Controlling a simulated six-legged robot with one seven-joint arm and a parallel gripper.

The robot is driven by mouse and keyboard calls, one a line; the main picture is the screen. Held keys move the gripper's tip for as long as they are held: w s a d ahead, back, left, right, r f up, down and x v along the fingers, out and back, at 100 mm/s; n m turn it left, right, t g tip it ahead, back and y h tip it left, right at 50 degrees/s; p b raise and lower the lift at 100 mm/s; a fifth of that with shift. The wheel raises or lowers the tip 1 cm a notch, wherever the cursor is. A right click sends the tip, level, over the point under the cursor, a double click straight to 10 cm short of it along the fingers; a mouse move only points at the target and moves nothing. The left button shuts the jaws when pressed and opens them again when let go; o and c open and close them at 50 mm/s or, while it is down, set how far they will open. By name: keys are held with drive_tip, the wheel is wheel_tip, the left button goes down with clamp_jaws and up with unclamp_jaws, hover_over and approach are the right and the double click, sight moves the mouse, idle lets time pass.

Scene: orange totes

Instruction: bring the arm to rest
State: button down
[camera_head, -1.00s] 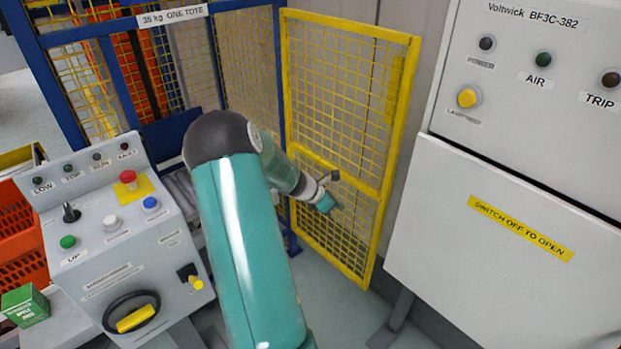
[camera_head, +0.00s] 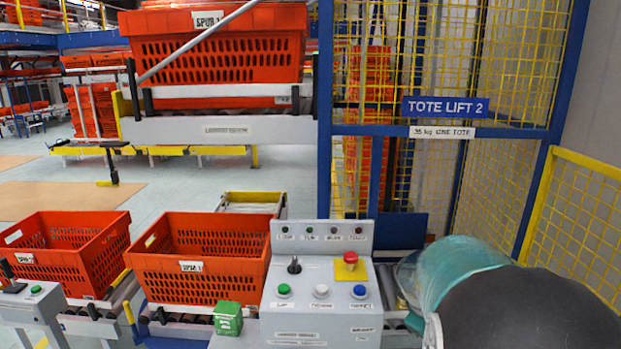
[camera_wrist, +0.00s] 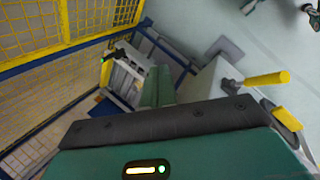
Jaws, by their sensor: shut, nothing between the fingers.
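My arm (camera_head: 455,275) fills the lower right of the head view, with a teal link and a dark joint close to the camera. My gripper is not visible in the head view. In the wrist view my gripper (camera_wrist: 158,86) shows as teal fingers beyond a dark band, shut and empty. It points toward the floor area beside the lift's roller conveyor (camera_wrist: 124,80), and I see no contact with anything.
The grey control console (camera_head: 322,290) stands just left of my arm, with a red stop button. The yellow mesh gate (camera_head: 590,215) and the blue-framed tote lift (camera_head: 440,130) are behind and right. Orange totes (camera_head: 200,285) sit on rollers at left; a green box (camera_head: 228,318) is beside the console.

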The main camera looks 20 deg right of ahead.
drive_tip(key=w+a+r+m+t+y, duration=0.15)
drive_tip(key=a+r, duration=0.25)
drive_tip(key=a, duration=0.5)
drive_tip(key=s+a+r+t+y, duration=0.1)
drive_tip(key=a+r+t, duration=0.15)
drive_tip(key=a, duration=0.65)
drive_tip(key=s+a+r+m+y, duration=0.1)
drive_tip(key=s+a+r, duration=0.1)
drive_tip(key=a, duration=0.6)
drive_tip(key=s+a+r+t+y, duration=0.1)
drive_tip(key=s+a+r, duration=0.1)
drive_tip(key=s+a, duration=0.2)
drive_tip(key=a, duration=0.3)
drive_tip(key=shift+a+m+y, duration=0.35)
drive_tip(key=shift+a, duration=0.05)
drive_tip(key=shift+s+d, duration=0.1)
drive_tip(key=shift+d, duration=0.05)
